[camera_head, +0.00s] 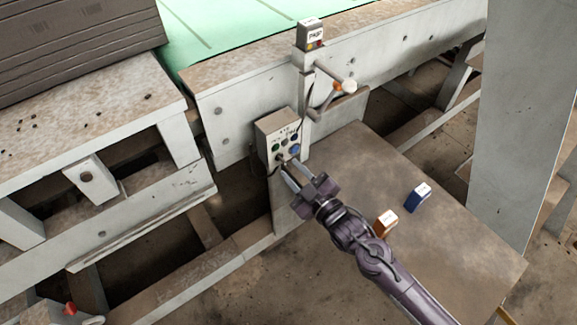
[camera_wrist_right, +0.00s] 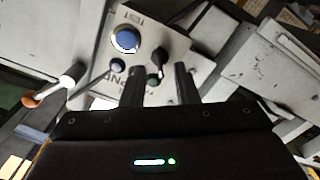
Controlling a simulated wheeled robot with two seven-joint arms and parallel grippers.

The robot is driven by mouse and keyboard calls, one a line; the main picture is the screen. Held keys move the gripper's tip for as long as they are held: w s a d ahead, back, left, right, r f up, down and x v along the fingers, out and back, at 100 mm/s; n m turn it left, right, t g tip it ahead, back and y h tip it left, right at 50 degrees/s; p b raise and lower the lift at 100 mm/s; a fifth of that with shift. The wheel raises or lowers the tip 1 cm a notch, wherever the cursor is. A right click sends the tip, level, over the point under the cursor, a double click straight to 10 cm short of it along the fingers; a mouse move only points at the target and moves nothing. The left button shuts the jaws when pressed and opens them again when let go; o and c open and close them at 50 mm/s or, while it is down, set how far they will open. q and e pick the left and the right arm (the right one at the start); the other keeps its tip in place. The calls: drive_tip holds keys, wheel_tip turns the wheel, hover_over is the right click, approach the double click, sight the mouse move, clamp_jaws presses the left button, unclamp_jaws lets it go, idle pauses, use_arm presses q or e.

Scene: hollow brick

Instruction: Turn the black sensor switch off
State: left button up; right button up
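A grey control box (camera_head: 279,136) on the machine's side carries a blue knob (camera_head: 294,150), green buttons and a black switch. In the right wrist view, the blue knob (camera_wrist_right: 125,40) is at upper left. The black switch (camera_wrist_right: 158,60) stands right of it, just beyond and between my fingertips. My right gripper (camera_head: 285,170) is at the lower part of the box. In the wrist view, the right gripper's (camera_wrist_right: 160,75) two fingers are apart, with nothing clearly held. Whether a finger touches the switch cannot be told. My left gripper is not in view.
A crank handle with an orange end (camera_head: 345,87) sticks out right of the box. A small grey device (camera_head: 311,34) stands above it. A blue box (camera_head: 417,197) and an orange box (camera_head: 386,222) lie on the brown plate (camera_head: 455,255). A pale pillar (camera_head: 522,120) rises at right.

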drive_tip(key=v, duration=0.5)
drive_tip(key=shift+s, duration=0.1)
idle(0.4)
